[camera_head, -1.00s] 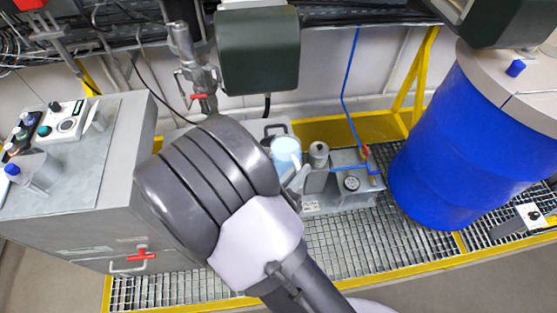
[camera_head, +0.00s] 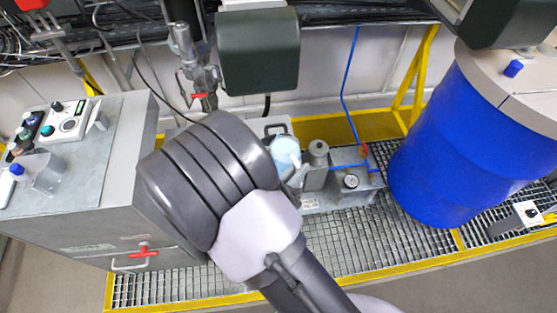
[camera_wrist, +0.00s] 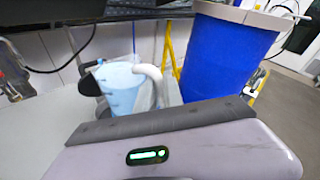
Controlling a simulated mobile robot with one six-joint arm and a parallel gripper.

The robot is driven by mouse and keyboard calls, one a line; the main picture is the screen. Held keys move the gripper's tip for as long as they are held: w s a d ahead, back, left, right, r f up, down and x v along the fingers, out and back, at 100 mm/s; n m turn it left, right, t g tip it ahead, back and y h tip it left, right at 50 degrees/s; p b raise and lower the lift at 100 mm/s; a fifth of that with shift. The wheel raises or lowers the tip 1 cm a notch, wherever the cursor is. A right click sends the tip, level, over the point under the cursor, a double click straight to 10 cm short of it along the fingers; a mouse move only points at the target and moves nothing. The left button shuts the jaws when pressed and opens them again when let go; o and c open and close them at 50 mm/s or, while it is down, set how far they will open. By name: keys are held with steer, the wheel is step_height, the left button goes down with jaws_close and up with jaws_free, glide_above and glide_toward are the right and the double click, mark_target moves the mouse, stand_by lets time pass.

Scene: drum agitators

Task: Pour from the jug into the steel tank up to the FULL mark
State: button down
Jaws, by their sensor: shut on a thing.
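The jug (camera_head: 286,150) is translucent, with light blue liquid and a pale handle. It shows beyond my arm in the head view, and in the wrist view the jug (camera_wrist: 120,92) stands just ahead of my gripper (camera_wrist: 150,118), nearly upright. My gripper is shut on the jug; its fingertips are mostly hidden. The steel tank appears to be the grey metal box (camera_head: 345,188) with a round dial and a grey capped neck, just right of the jug. I cannot make out a FULL mark. No liquid stream shows.
A blue drum (camera_head: 440,145) stands to the right on the grating (camera_head: 350,240). A dark motor box (camera_head: 257,50) hangs above the jug. A grey cabinet (camera_head: 150,190) at left carries a clear beaker (camera_head: 43,175) and a control box (camera_head: 70,122). A blue hose (camera_head: 345,90) runs down to the tank.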

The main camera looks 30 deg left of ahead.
steer(key=shift+w+a+f+n+g+h+p, duration=0.15)
steer(key=shift+a+f+n+g+h+p, duration=0.1)
steer(key=shift+f+n+g+p, duration=0.35)
steer(key=shift+w+a+f+n+g+h+p, duration=0.2)
steer(key=shift+f+n+h+p, duration=0.1)
steer(key=shift+p, duration=0.5)
stand_by(3.3)
steer(key=shift+w+a+r+n+g+h+p, duration=0.25)
steer(key=shift+n+g+p, duration=0.2)
steer(key=shift+p, duration=0.75)
stand_by(2.1)
